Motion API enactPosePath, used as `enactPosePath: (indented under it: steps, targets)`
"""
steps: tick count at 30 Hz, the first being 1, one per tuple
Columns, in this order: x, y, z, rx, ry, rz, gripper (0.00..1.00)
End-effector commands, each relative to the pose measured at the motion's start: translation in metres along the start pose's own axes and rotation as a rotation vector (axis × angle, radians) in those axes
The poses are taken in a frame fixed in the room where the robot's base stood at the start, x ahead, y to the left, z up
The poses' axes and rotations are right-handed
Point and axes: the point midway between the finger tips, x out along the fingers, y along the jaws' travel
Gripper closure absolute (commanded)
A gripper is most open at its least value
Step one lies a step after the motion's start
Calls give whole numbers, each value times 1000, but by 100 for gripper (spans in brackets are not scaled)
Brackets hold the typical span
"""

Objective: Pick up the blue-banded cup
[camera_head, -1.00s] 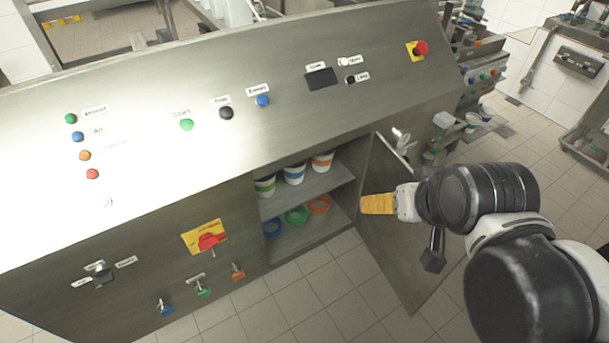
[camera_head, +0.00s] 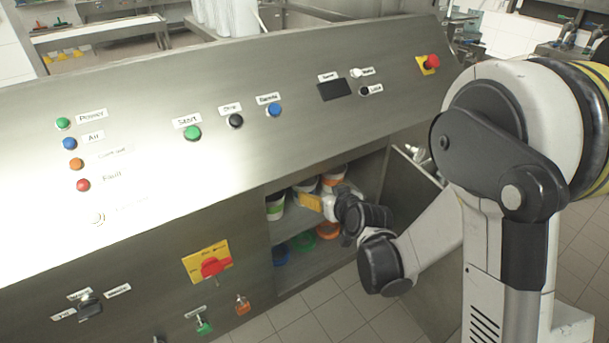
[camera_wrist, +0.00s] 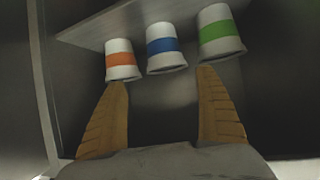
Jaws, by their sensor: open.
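The blue-banded cup (camera_wrist: 162,48) is white with a blue band and is the middle of three cups in the wrist view. In the head view it (camera_head: 306,185) is partly hidden by my gripper (camera_head: 306,201). In the wrist view my gripper (camera_wrist: 162,78) has its two yellow fingers spread wide, with nothing between them. The blue-banded cup is ahead, in line with the gap and just beyond the fingertips. The left fingertip is close to the orange-banded cup (camera_wrist: 121,60) and the right one to the green-banded cup (camera_wrist: 219,34); contact cannot be told.
The cups are on the upper shelf (camera_wrist: 140,18) of an open cabinet. Blue (camera_head: 281,254), green (camera_head: 303,242) and orange (camera_head: 328,230) rings lie on the lower shelf. The open cabinet door (camera_head: 412,200) stands to the right, near my arm.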

Motion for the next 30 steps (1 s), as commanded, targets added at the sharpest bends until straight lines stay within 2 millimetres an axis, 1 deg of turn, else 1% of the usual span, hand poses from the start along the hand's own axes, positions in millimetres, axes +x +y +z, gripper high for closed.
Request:
enactPosePath:
  steps: [1,3,7,11,16,23,27,30]
  targets:
    - [9,-4,5,-7,13,-6,17]
    - [16,-7,10,-11,29,-11,17]
    - [24,-10,16,-17,41,-15,17]
    - [38,-10,15,-16,42,-16,17]
    - [70,-11,17,-18,42,-15,17]
    - [97,-11,15,-16,42,-16,17]
    - [122,-11,15,-17,42,-15,17]
    - [136,-11,14,-16,42,-15,17]
